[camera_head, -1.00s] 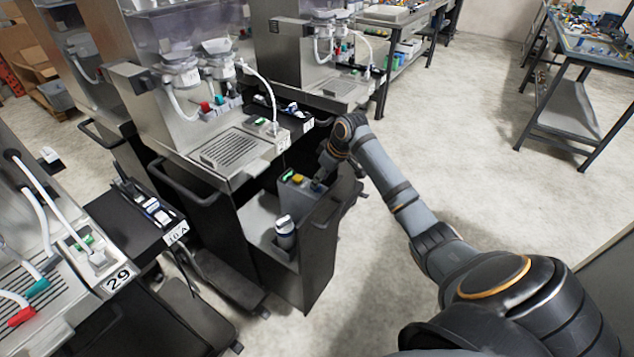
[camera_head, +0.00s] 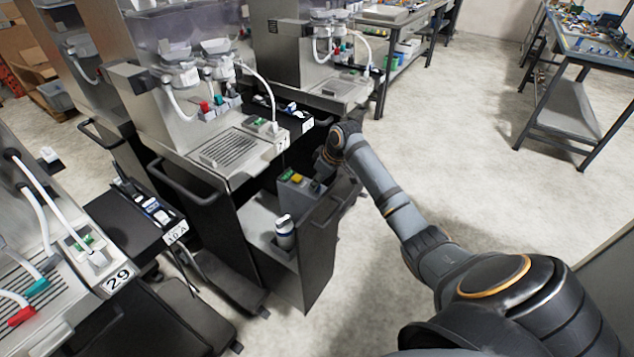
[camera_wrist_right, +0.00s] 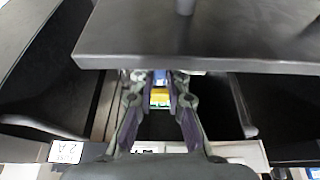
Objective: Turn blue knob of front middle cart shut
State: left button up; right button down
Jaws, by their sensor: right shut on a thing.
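The middle cart (camera_head: 322,245) stands in the centre of the head view, with an open lower bay. A grey box (camera_head: 301,194) in that bay carries a green knob (camera_head: 287,174) and a yellow knob (camera_head: 296,179) on top. My right gripper (camera_head: 319,184) reaches down to the box's right end and hides the blue knob there. In the right wrist view, the blue knob (camera_wrist_right: 160,77) lies between the fingertips of my right gripper (camera_wrist_right: 160,74), which is shut on it. The yellow knob (camera_wrist_right: 159,97) shows just below it. My left gripper is not in view.
A dark panel edge (camera_wrist_right: 200,45) spans the wrist view close to the fingers. A small bottle (camera_head: 285,232) stands in the bay's front. The counter with a drip grate (camera_head: 228,149) overhangs the bay. Open floor (camera_head: 460,150) lies to the right.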

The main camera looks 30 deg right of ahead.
jog(key=shift+r+p, duration=0.15)
jog(key=shift+p, duration=0.2)
jog(key=m+h+p, duration=0.1)
jog(key=m+p, duration=0.1)
jog(key=p, duration=0.2)
jog(key=m+h+p, duration=0.1)
jog(key=m+p, duration=0.2)
jog(key=p, duration=0.1)
jog(key=m+h+p, duration=0.1)
jog(key=m+p, duration=0.2)
jog(key=p, duration=0.1)
jog(key=shift+a+r, duration=0.15)
jog(key=shift+a, duration=0.15)
jog(key=shift+m+p, duration=0.4)
jog(key=shift+p, duration=0.15)
jog(key=shift+m+h+p, duration=0.5)
jog(key=shift+m+p, duration=0.1)
jog(key=shift+m, duration=0.4)
jog(key=shift+w+a+f+m+g+h, duration=0.1)
jog(key=shift+f+m+g+h, duration=0.2)
jog(key=shift+m, duration=0.5)
jog(key=m+g, duration=0.1)
jog(key=m, duration=0.1)
jog(key=shift+m+h, duration=0.3)
jog(key=shift+h, duration=0.1)
jog(key=shift+w+m+g+h, duration=0.1)
jog(key=shift+m+g+h, duration=0.25)
jog(key=shift+m, duration=1.05)
